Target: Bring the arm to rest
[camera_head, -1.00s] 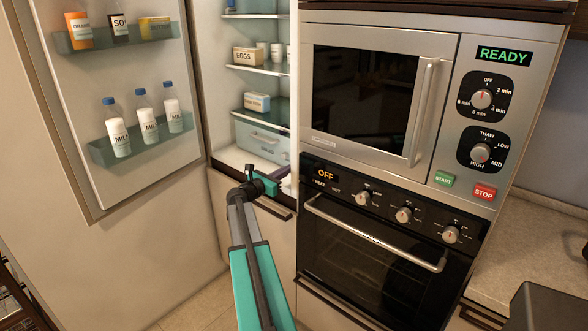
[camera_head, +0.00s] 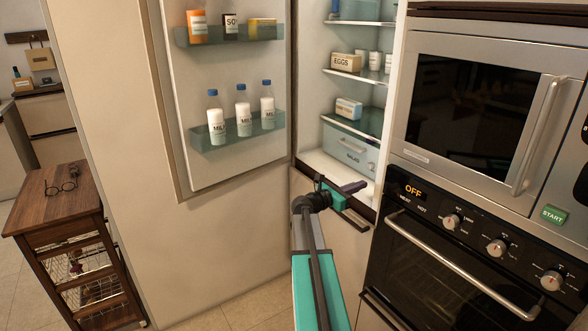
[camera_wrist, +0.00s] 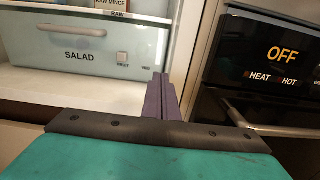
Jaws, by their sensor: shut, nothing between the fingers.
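My arm reaches forward from the bottom of the head view, and my gripper (camera_head: 354,187) is at its far end, in front of the lower part of the open fridge. In the wrist view the purple-grey fingers of my gripper (camera_wrist: 161,98) are together with nothing between them. The fingers point toward the fridge opening, near the edge between the salad drawer (camera_wrist: 85,55) and the oven panel (camera_wrist: 270,50). I cannot tell whether they touch anything.
The fridge door (camera_head: 165,160) stands open on the left, with milk bottles (camera_head: 241,112) on its shelf. The oven handle (camera_head: 460,265) juts out at right. A wooden trolley (camera_head: 62,205) with glasses on top stands at far left. Floor (camera_head: 225,312) shows between.

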